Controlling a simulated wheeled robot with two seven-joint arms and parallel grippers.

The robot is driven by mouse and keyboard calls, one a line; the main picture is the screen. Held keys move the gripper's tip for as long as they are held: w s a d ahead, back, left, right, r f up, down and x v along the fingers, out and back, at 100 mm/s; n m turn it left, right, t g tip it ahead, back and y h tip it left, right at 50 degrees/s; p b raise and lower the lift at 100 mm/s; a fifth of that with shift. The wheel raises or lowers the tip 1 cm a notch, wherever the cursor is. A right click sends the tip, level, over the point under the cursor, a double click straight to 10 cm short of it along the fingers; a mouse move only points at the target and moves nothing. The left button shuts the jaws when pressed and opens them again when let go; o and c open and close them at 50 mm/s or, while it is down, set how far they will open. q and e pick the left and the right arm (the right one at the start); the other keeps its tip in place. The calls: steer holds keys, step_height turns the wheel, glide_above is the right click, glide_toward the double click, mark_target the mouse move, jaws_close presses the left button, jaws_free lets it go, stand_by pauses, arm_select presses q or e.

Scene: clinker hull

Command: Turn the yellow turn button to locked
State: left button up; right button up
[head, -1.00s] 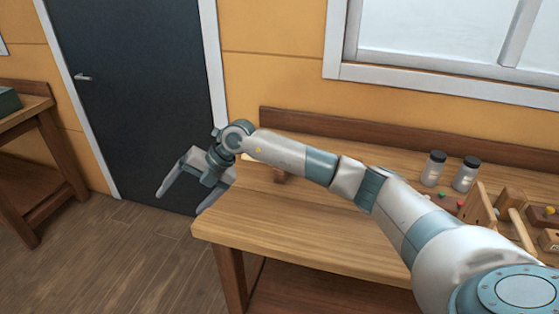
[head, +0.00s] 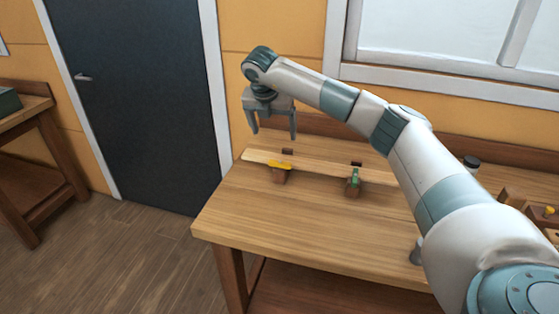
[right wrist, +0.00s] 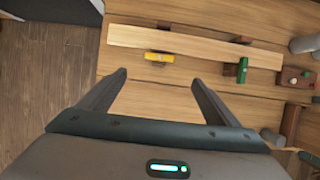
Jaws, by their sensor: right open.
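The yellow turn button (head: 280,165) sits on a small brown block at the front edge of a pale plank (head: 318,167). In the right wrist view the yellow turn button (right wrist: 159,57) lies lengthwise along the edge of the plank (right wrist: 190,46). A green turn button (head: 355,177) sits farther right; in the right wrist view it (right wrist: 242,70) points across the plank's edge. My right gripper (head: 273,133) is open and empty, fingers downward, above and apart from the yellow button. Its fingers (right wrist: 160,78) also show in the right wrist view. My left gripper is out of view.
The wooden bench (head: 290,220) has clear room in front of the plank. Brown blocks stand behind the plank. A dark-capped jar (head: 471,162) and wooden fixtures (head: 515,197) are at the right, partly hidden by my right arm. A wall and window are behind.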

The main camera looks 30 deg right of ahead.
mark_target(280, 162)
steer(key=p+x, duration=0.5)
steer(key=x, duration=1)
steer(key=shift+a+f+p, duration=0.1)
steer(key=shift+f+p, duration=0.2)
steer(key=shift+p, duration=0.05)
steer(key=shift+x, duration=0.9)
steer(key=c, duration=1.1)
